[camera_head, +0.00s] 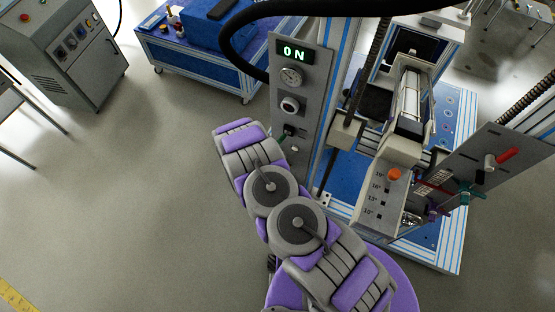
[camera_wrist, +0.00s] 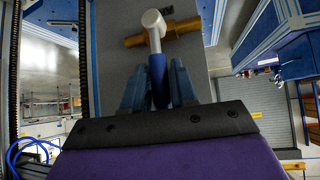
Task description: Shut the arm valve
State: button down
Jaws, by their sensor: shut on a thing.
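The arm valve shows in the wrist view with a blue handle (camera_wrist: 158,80), a white rounded hub (camera_wrist: 153,20) and a brass-coloured pipe body (camera_wrist: 178,29) on a grey panel. My gripper (camera_wrist: 158,92) is shut on the blue handle, with one blue-grey finger on each side of it. The handle points down from the hub in that view. In the head view my purple and grey arm reaches the grey panel (camera_head: 296,112), where the small valve is mostly hidden.
A framed machine (camera_head: 405,110) stands to the right. A blue workbench (camera_head: 205,62) and grey cabinet (camera_head: 72,50) stand behind. The floor at left is clear.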

jog(key=c, duration=1)
grip_release()
jog(key=shift+w+a, duration=0.15)
jog(key=shift+s+a+r, duration=0.15)
jog(key=shift+s+r, duration=0.25)
jog(key=p+v, duration=0.1)
jog(key=v, duration=1.5)
jog(key=shift+a, duration=0.2)
